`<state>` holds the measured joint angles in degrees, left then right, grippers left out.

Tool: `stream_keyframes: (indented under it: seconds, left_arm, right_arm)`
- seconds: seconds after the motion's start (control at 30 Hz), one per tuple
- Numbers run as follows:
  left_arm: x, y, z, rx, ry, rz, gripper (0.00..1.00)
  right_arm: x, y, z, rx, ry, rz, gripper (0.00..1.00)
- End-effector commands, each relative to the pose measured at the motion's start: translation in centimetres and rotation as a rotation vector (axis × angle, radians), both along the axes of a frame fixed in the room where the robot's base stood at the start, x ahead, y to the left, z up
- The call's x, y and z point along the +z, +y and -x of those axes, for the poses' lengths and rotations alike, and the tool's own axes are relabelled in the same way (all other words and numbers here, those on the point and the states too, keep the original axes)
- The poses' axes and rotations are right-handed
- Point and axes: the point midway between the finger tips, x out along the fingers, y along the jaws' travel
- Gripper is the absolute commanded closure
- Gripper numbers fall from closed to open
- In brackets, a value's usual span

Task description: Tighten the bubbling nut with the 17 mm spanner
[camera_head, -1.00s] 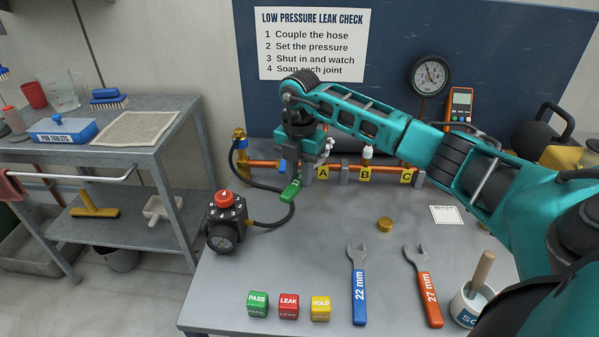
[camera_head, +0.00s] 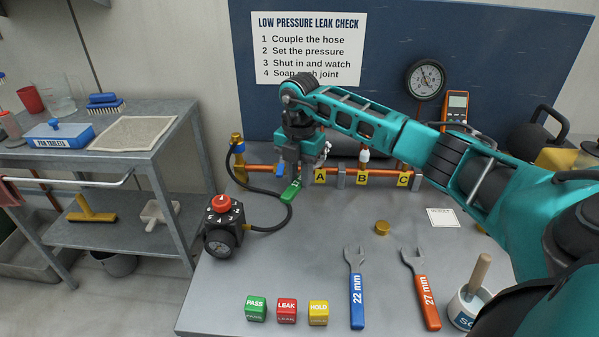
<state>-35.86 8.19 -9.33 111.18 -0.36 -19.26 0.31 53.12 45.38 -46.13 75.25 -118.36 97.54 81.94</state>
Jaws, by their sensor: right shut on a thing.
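My right gripper (camera_head: 293,176) reaches down over the copper pipe (camera_head: 262,169), left of joint label A (camera_head: 320,176). It is shut on a green-handled spanner (camera_head: 291,190), whose handle sticks out towards the front. The spanner's head and the nut it is at are hidden behind the gripper, so I cannot tell whether they touch. A small white patch (camera_head: 327,148) shows beside the gripper above label A; I cannot tell whether it is foam. White foam or a white cap (camera_head: 364,155) stands above label B (camera_head: 363,180). My left gripper is not in view.
A 22 mm spanner (camera_head: 357,300) and a 27 mm spanner (camera_head: 429,301) lie in front. PASS (camera_head: 256,308), LEAK (camera_head: 287,310) and HOLD (camera_head: 318,312) blocks stand left of them. A soap pot (camera_head: 467,308) stands right.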

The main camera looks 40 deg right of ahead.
Motion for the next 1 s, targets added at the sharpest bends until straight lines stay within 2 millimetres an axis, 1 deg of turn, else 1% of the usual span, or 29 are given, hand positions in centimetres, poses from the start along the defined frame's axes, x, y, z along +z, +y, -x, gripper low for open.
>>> stream_keyframes:
  seconds: [0.57,1.0]
  left_arm:
    - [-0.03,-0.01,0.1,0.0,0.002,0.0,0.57]
    - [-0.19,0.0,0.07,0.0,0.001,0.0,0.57]
  right_arm:
    - [0.0,-0.06,-0.03,-0.001,-0.001,0.0,1.0]
    - [0.0,-0.61,-0.34,-0.001,-0.001,0.0,1.0]
